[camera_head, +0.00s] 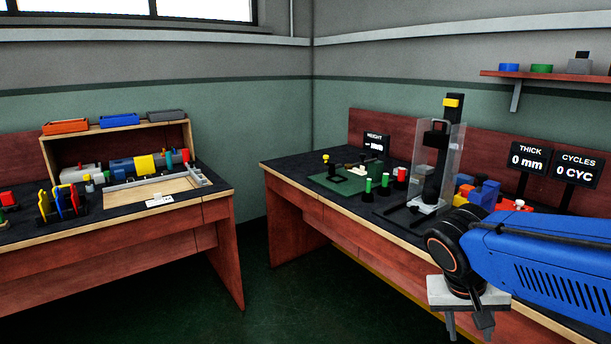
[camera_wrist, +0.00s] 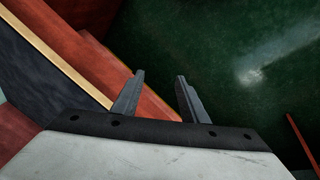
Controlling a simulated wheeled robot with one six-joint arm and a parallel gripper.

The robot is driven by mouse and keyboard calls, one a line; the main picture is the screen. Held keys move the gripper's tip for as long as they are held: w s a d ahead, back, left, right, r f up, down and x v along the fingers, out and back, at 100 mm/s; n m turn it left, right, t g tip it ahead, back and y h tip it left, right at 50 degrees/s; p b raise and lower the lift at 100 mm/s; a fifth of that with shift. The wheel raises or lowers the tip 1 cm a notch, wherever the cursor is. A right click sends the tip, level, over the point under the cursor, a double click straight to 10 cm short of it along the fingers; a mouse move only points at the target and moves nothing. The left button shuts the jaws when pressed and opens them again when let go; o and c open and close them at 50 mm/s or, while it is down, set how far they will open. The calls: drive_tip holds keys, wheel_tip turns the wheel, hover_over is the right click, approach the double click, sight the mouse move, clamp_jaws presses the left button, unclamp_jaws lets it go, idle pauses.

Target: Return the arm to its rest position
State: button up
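My blue arm (camera_head: 545,262) reaches in from the right edge of the head view, in front of the right bench. My gripper (camera_head: 468,327) hangs at its end, pointing down, in front of the bench's front edge. In the wrist view, the two dark fingers of my gripper (camera_wrist: 158,79) stand apart with nothing between them. The green floor and part of a red wooden bench show beyond them. No object is held.
A left bench (camera_head: 215,205) carries tools and bins. Green floor (camera_head: 265,300) lies open between the benches.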

drive_tip(key=s+a+n+t+y, duration=0.3)
drive_tip(key=s+y, duration=0.1)
drive_tip(key=s, duration=0.2)
drive_tip(key=shift+a+r+n, duration=0.2)
drive_tip(key=shift+r+n, duration=0.1)
drive_tip(key=shift+r, duration=0.05)
idle(2.5)
